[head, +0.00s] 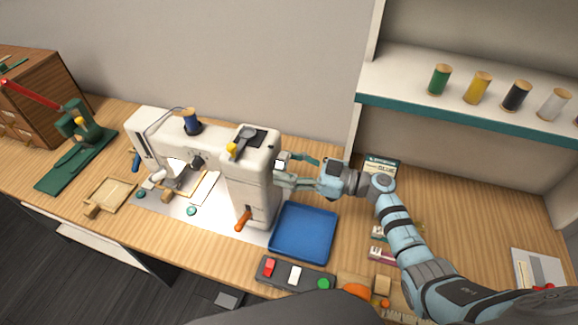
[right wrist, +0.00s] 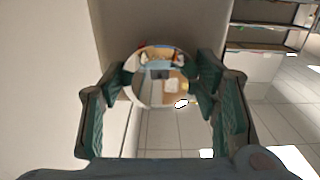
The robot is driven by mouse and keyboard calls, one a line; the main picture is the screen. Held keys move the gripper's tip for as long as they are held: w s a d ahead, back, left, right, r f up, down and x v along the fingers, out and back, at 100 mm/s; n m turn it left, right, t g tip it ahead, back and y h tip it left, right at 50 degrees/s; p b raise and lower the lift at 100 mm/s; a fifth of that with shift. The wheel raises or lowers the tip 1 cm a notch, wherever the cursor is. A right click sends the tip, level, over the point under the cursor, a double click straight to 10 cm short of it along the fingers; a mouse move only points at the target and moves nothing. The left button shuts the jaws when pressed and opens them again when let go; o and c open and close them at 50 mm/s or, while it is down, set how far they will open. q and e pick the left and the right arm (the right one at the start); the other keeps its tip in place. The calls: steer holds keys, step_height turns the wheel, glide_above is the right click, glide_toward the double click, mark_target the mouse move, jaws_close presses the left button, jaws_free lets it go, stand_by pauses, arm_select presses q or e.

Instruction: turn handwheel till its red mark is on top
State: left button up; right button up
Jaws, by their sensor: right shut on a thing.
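The white sewing machine (head: 255,175) stands on the wooden table. Its handwheel is on the machine's right end, mostly hidden by my gripper in the head view. In the right wrist view the handwheel (right wrist: 160,78) is a shiny round disc with mirror-like reflections. My right gripper (head: 287,171) reaches in from the right and is shut on the wheel, one finger on each side of its rim. A small reddish spot shows at the disc's upper left; I cannot tell whether it is the red mark or a reflection. My left gripper is not in view.
A blue tray (head: 304,232) lies just below my right gripper. A dark box with red, white and green buttons (head: 295,274) sits at the front edge. A shelf with thread spools (head: 478,88) stands at the upper right.

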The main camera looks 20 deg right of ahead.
steer(key=shift+n, duration=0.3)
